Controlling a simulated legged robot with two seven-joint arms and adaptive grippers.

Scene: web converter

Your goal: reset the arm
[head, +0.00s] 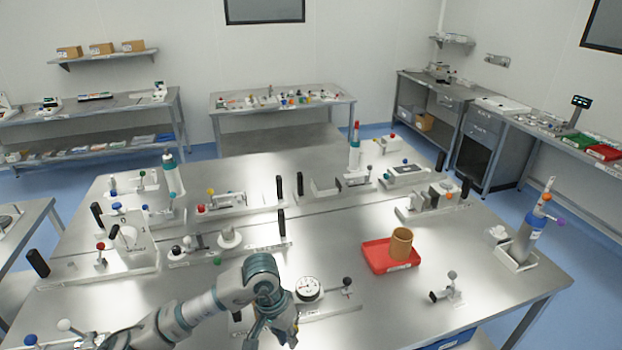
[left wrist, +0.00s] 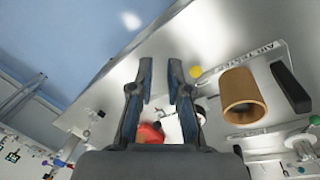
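My left arm comes in from the lower left in the head view. Its gripper (head: 275,328) hangs over the front of the steel table, just left of a white round dial gauge (head: 308,289). In the left wrist view the two dark fingers of my left gripper (left wrist: 160,80) stand apart with nothing held between them. Bare table shows beyond the fingertips, and a red part (left wrist: 150,133) shows low between the fingers. My right gripper is not in view.
A brown tube (head: 402,243) stands in a red tray (head: 375,257) right of my left gripper. A brown tube (left wrist: 242,96) also shows in the left wrist view. Several fixtures with black handles fill the table's left and back. Bare table (head: 480,255) lies right of the tray.

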